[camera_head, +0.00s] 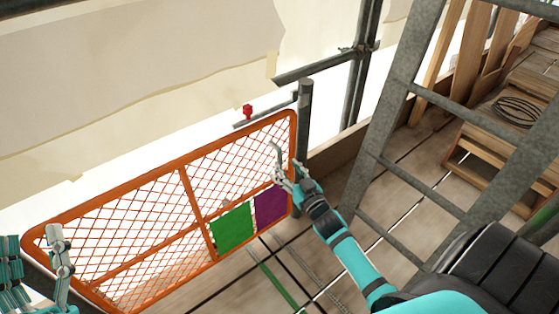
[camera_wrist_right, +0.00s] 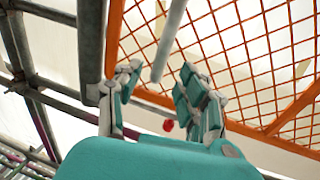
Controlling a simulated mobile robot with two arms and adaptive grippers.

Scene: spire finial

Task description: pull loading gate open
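The loading gate is an orange mesh frame (camera_head: 184,179) that runs across the left half of the head view, and its mesh also fills the upper right of the right wrist view (camera_wrist_right: 255,55). Its right end is beside a grey post (camera_head: 304,105). A pale grey handle bar (camera_wrist_right: 168,40) stands in front of the mesh. My right gripper (camera_head: 284,172) is at the gate's right end. In the wrist view its fingers (camera_wrist_right: 158,88) are apart, with the bar's end between them and gaps showing on both sides. My left gripper (camera_head: 38,255) is at the lower left, fingers apart and empty.
A green panel (camera_head: 233,228) and a purple panel (camera_head: 270,206) hang on the gate. A red knob (camera_head: 247,112) is behind its top rail. A grey ladder (camera_head: 398,95) stands at right, with a coiled cable (camera_head: 516,111) on wooden planks beyond.

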